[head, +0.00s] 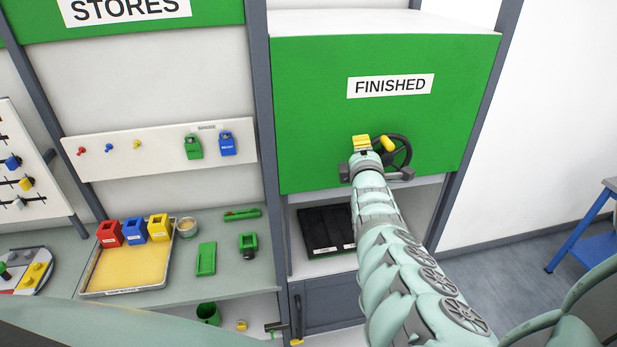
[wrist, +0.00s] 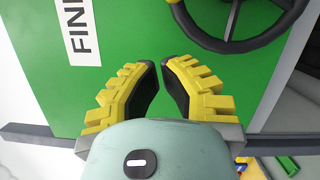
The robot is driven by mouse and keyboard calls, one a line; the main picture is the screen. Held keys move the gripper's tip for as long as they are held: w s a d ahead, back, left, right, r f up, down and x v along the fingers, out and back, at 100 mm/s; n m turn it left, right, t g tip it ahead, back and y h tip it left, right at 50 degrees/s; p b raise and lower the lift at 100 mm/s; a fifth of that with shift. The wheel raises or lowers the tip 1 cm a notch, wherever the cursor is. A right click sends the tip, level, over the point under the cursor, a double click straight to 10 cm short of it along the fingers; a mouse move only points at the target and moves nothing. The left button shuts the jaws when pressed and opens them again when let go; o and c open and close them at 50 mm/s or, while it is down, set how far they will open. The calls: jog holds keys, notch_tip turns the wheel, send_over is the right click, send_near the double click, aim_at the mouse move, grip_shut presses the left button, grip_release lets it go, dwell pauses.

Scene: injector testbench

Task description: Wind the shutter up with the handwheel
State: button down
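The green shutter (head: 320,130), labelled FINISHED, covers the upper part of the right-hand bay, and its lower edge hangs above a shelf. It also fills much of the wrist view (wrist: 110,20). The black handwheel (head: 407,150) is on the right part of the shutter front, partly hidden behind my gripper. In the wrist view its rim (wrist: 215,43) shows at the upper right, cut off by the frame. My gripper (wrist: 162,66) has yellow and black fingers with a narrow gap between the tips and nothing between them. The fingers are beside the wheel, apart from its rim in the wrist view.
Below the shutter a black tray (head: 322,228) stands on the shelf. Grey posts (head: 264,110) frame the bay. To the left a bench holds a yellow-bottomed tray (head: 90,290), coloured boxes and green parts. A blue stand (head: 585,230) is at the far right.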

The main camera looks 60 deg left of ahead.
jog(key=p+v, duration=0.2)
jog(key=v, duration=0.7)
jog(key=shift+r, duration=0.5)
jog(key=shift+s, duration=0.1)
dwell(0.3)
